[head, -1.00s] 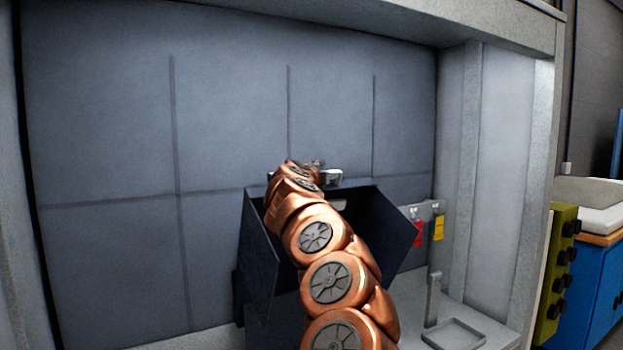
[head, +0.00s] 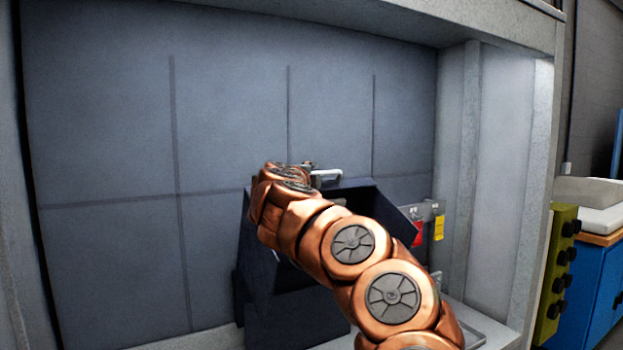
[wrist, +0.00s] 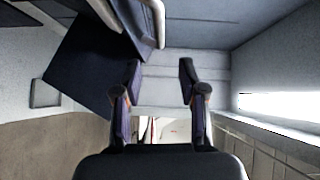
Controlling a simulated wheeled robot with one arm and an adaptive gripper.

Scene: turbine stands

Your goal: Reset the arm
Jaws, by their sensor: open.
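My gripper (wrist: 160,82) is open and empty in the wrist view, its two dark fingers apart with nothing between them. In the head view my copper arm hides most of it, above the rear of a dark box (head: 295,322). A white bar-shaped handle (head: 327,174) shows just right of my wrist end. In the wrist view, the white handle (wrist: 158,22) and a dark panel (wrist: 85,65) lie up and left of the fingers, apart from them. The inside of the box is mostly hidden by my arm.
A panelled grey wall (head: 110,120) stands behind the box, with a frame post (head: 505,180) at right. A red tag (head: 417,234) and a yellow tag (head: 438,228) hang right of the box. A blue cabinet (head: 600,290) stands far right. Space left of the box is clear.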

